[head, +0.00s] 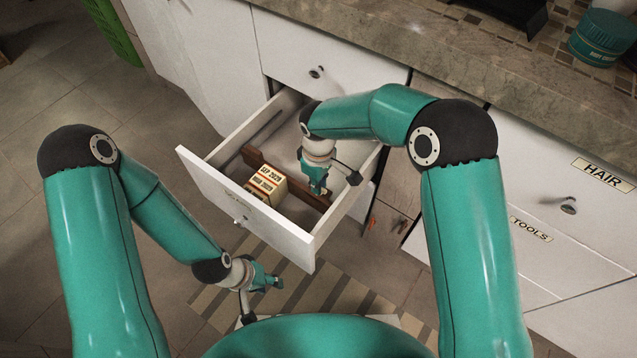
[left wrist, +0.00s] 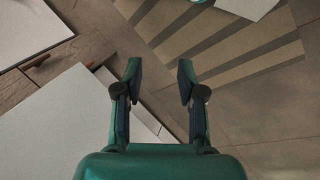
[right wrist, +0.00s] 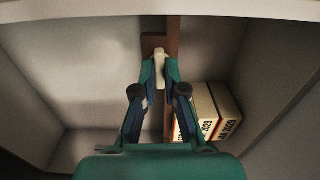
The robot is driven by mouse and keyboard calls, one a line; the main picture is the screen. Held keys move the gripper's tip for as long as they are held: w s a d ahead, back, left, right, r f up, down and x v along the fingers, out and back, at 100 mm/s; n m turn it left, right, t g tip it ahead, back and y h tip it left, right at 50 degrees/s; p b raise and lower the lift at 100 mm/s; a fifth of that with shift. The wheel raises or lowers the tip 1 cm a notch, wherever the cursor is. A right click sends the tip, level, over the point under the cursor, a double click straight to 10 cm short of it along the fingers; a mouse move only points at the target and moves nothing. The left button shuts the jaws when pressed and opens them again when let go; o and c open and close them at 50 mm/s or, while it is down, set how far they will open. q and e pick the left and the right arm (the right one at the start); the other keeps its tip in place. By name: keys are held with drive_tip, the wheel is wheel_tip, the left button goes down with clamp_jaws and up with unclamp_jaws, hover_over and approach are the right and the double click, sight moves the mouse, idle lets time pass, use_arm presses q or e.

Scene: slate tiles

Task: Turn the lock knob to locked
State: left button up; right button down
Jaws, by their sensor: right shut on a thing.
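A pale cream knob-like piece (right wrist: 159,66), which looks like the lock knob, stands at the brown wooden divider inside the open drawer. My right gripper (right wrist: 160,70) reaches down into the drawer, and its fingertips are closed on this piece. In the head view, my right gripper (head: 318,184) is over the divider and hides the piece. No lock marking is readable, so I cannot tell which way the knob is set. My left gripper (head: 268,281) is low in front of the drawer, away from it. In the left wrist view its fingers (left wrist: 159,75) are apart and empty.
The open white drawer (head: 271,232) holds cream boxes with printed dates (head: 266,185) beside the divider (head: 312,197). A stone countertop (head: 440,62) runs behind, with a teal jar (head: 601,38). A striped mat (head: 325,290) lies on the floor tiles. Closed drawers labelled HAIR (head: 603,173) and TOOLS stand right.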

drive_tip(key=shift+w+a+r+m, duration=0.1)
drive_tip(key=shift+w+r+m, duration=0.05)
drive_tip(key=shift+m, duration=0.15)
drive_tip(key=c, duration=1.2)
unclamp_jaws()
drive_tip(key=shift+c, duration=0.2)
wheel_tip(320, 180, up, 12)
